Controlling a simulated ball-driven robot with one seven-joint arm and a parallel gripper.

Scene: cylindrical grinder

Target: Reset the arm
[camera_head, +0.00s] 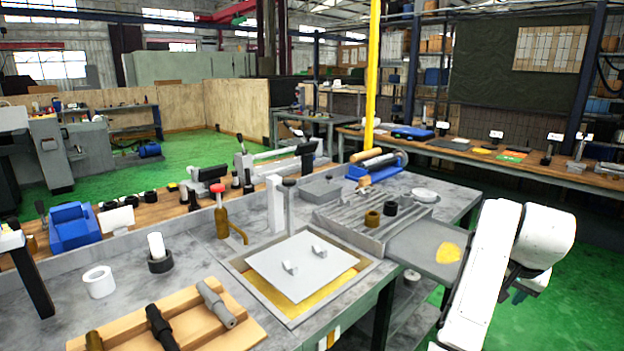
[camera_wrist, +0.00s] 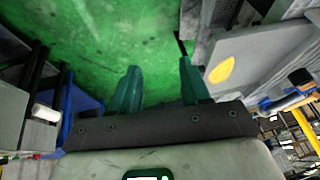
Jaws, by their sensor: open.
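My gripper (camera_wrist: 160,85) shows in the wrist view with its two green fingers spread apart. Nothing is between them, and green floor lies beyond. In the head view my white arm rises at the lower right, beside the right end of the bench, with its upper part bent over to the right. The gripper end is mostly hidden behind the arm there, with only a small green part showing over the floor.
A grey bench (camera_head: 195,245) fills the middle, holding a square metal plate (camera_head: 300,265), a ribbed tray (camera_head: 350,212) and a wooden rack (camera_head: 205,335). A grey panel with a yellow patch (camera_head: 447,252) juts toward my arm. Open green floor (camera_head: 590,270) lies right.

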